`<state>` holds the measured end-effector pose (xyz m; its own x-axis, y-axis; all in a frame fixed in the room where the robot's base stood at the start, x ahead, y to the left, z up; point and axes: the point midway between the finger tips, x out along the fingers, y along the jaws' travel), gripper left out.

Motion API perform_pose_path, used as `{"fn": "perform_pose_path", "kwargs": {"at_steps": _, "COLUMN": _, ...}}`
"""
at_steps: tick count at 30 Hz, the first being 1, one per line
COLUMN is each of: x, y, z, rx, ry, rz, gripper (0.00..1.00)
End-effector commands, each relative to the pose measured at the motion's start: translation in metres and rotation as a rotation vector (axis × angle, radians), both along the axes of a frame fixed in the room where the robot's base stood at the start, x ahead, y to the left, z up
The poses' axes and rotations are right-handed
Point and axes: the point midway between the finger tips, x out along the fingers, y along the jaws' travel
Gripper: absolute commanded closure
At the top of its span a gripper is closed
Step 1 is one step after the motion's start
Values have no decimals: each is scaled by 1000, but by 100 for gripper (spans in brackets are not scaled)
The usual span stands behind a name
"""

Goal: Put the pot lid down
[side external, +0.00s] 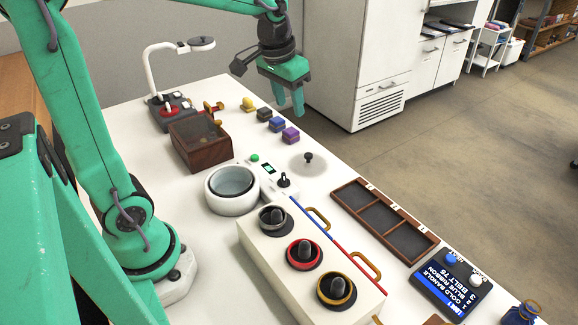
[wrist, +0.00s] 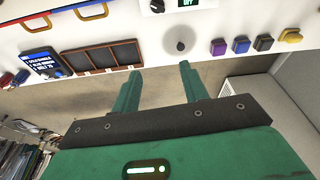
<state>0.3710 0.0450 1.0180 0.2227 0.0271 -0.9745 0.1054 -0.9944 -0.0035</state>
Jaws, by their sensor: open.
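The pot lid (side external: 309,164), a clear disc with a black knob, lies flat on the white table. In the wrist view the lid (wrist: 181,47) is just beyond the fingertips. The round white pot (side external: 231,190) stands uncovered to the left of the lid, apart from it. My gripper (side external: 291,108) is open and empty, raised above the far right edge of the table. Its two fingers (wrist: 160,69) are spread apart in the wrist view, with nothing between them.
Purple, blue and dark blocks (side external: 290,136) sit behind the lid. A brown box (side external: 200,145) and a white lamp (side external: 150,70) stand farther left. A three-part tray (side external: 382,222) and a white unit with ringed knobs (side external: 304,253) are nearer the front. A small control panel (side external: 268,175) lies beside the pot.

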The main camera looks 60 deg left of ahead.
Motion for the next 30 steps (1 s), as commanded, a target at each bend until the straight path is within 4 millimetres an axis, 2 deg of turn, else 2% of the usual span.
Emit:
{"fn": "perform_pose_path", "kwargs": {"at_steps": 8, "x": -56, "y": -21, "z": 16, "rx": 8, "ry": -99, "rz": -39, "gripper": 56}}
{"fn": "perform_pose_path", "kwargs": {"at_steps": 18, "x": -119, "y": -39, "z": 11, "rx": 12, "ry": -210, "rz": -84, "gripper": 56}}
{"fn": "perform_pose_path", "kwargs": {"at_steps": 24, "x": -141, "y": -44, "z": 4, "rx": 11, "ry": -254, "rz": -100, "gripper": 56}}
{"fn": "perform_pose_path", "kwargs": {"at_steps": 30, "x": -147, "y": -45, "z": 0, "rx": 10, "ry": -266, "rz": -106, "gripper": 56}}
